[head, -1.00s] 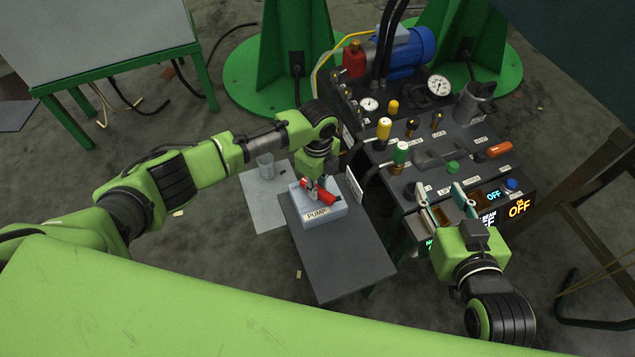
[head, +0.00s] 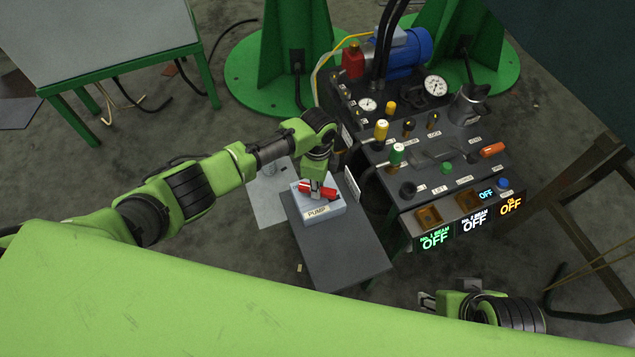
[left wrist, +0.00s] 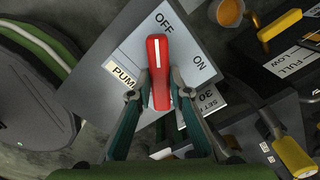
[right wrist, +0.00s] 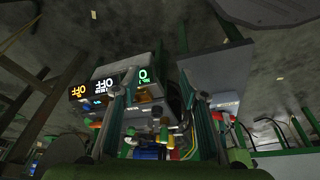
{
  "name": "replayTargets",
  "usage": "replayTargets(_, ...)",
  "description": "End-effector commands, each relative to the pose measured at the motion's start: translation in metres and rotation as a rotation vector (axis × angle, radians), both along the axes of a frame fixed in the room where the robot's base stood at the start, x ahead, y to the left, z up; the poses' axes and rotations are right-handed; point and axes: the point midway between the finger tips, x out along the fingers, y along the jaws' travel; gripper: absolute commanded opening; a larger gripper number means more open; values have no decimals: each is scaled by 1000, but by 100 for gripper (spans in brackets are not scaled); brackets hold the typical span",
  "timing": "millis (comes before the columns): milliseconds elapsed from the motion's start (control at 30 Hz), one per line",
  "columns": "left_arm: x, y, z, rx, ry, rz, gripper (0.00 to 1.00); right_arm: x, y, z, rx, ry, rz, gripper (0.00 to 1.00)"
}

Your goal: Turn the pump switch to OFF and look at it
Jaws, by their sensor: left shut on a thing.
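The pump switch has a red handle (head: 330,192) on a grey-white box labelled PUMP (head: 318,211), on a small dark stand. My left gripper (head: 316,192) is over the box. In the left wrist view its fingers (left wrist: 160,90) are shut on the red handle (left wrist: 158,60), one on each side. The handle's white line points up toward the OFF label (left wrist: 164,22); the ON label (left wrist: 199,63) is off to the right. My right gripper (head: 428,300) is away from the switch, low in the head view. In the right wrist view its fingers (right wrist: 160,95) are apart and empty.
The control console (head: 405,190) stands right of the pump stand (head: 335,255). Its front displays read OFF in green (head: 435,239), white and orange. A blue motor (head: 408,50) and gauges are behind. A grey-topped table (head: 100,45) is at upper left.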

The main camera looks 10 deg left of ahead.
Motion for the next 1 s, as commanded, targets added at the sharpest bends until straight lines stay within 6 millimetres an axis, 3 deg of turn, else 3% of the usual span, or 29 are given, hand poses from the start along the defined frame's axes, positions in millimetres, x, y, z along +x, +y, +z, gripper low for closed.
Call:
replayTargets(67, -1, 1, 3, 2, 4, 45, 0, 0, 0, 8, 0, -1, 0, 40)
replayTargets(300, -1, 1, 3, 2, 4, 212, 0, 13, 3, -50, -1, 33, 4, 40)
replayTargets(600, -1, 1, 2, 3, 3, 429, 0, 13, 5, -110, -2, 62, 9, 40)
replayTargets(800, -1, 1, 2, 4, 2, 548, 0, 7, 4, -138, -3, 75, 12, 40)
replayTargets(1000, 0, 1, 1, 5, 1, 622, 0, 3, 4, -153, -4, 82, 13, 40)
